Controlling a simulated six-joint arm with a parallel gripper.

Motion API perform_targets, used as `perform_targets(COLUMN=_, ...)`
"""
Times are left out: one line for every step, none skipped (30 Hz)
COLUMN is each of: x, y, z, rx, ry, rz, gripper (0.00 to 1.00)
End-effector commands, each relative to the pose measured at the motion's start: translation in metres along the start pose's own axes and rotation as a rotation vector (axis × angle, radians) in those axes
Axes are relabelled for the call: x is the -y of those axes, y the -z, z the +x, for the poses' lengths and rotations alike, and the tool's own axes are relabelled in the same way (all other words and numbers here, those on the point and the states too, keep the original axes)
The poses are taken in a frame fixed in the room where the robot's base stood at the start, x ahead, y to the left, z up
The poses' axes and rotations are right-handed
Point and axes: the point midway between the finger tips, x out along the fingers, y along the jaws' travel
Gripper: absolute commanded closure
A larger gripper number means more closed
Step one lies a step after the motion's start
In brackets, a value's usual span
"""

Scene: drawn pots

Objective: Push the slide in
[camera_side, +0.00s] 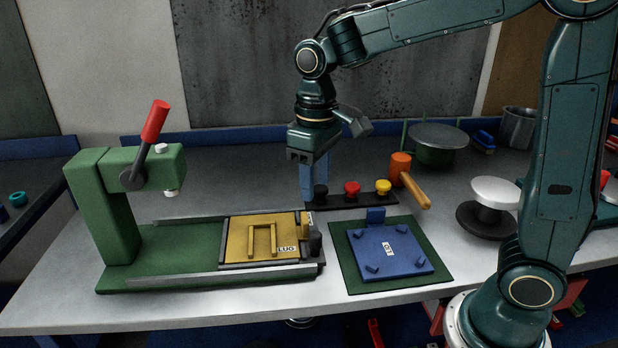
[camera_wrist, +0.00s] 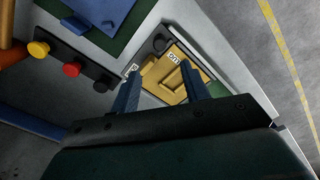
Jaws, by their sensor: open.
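The slide (camera_side: 232,266) is a dark tray on the rails of a green press (camera_side: 118,215). It sits toward the right end, clear of the press head (camera_side: 170,185). A yellow plate (camera_side: 237,240) marked LUG, with a raised yellow bracket, lies in it. A black post (camera_side: 315,243) stands at the slide's right end. My gripper (camera_side: 313,192) is open and empty, pointing down behind the slide's right end, by the button bar. In the wrist view the yellow plate (camera_wrist: 165,76) shows beyond and between my open fingers (camera_wrist: 160,88), apart from them.
A black bar with black, red (camera_side: 352,188) and yellow (camera_side: 383,186) knobs stands close to my fingers. A blue plate (camera_side: 390,252) on a green mat lies right of the slide. An orange mallet (camera_side: 402,172) and a white-topped stand (camera_side: 492,205) are farther right. A red lever (camera_side: 155,122) tops the press.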

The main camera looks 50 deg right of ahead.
Motion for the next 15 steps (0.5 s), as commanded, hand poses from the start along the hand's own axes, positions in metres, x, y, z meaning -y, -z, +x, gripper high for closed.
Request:
perform_targets(x=0.0, y=0.0, z=0.004, rx=0.002, ry=0.0, rz=0.0, gripper=0.54)
perform_targets(x=0.0, y=0.0, z=0.006, rx=0.002, ry=0.0, rz=0.0, gripper=0.54)
perform_targets(x=0.0, y=0.0, z=0.01, rx=0.002, ry=0.0, rz=0.0, gripper=0.54)
perform_targets(x=0.0, y=-0.001, z=0.013, rx=0.003, ry=0.0, rz=0.0, gripper=0.54)
perform_targets(x=0.0, y=-0.001, z=0.017, rx=0.003, ry=0.0, rz=0.0, gripper=0.54)
perform_targets(x=0.0, y=-0.001, z=0.021, rx=0.003, ry=0.0, rz=0.0, gripper=0.54)
perform_targets(x=0.0, y=-0.001, z=0.025, rx=0.003, ry=0.0, rz=0.0, gripper=0.54)
perform_targets(x=0.0, y=-0.001, z=0.03, rx=0.003, ry=0.0, rz=0.0, gripper=0.54)
perform_targets(x=0.0, y=-0.001, z=0.036, rx=0.004, ry=0.0, rz=0.0, gripper=0.54)
perform_targets(x=0.0, y=-0.001, z=0.04, rx=0.003, ry=0.0, rz=0.0, gripper=0.54)
perform_targets(x=0.0, y=-0.001, z=0.045, rx=0.004, ry=0.0, rz=0.0, gripper=0.54)
perform_targets(x=0.0, y=-0.001, z=0.051, rx=0.004, ry=0.0, rz=0.0, gripper=0.54)
perform_targets(x=0.0, y=-0.001, z=0.056, rx=0.004, ry=0.0, rz=0.0, gripper=0.54)
perform_targets(x=0.0, y=-0.001, z=0.06, rx=0.004, ry=0.0, rz=0.0, gripper=0.54)
perform_targets(x=0.0, y=-0.001, z=0.067, rx=0.004, ry=0.0, rz=0.0, gripper=0.54)
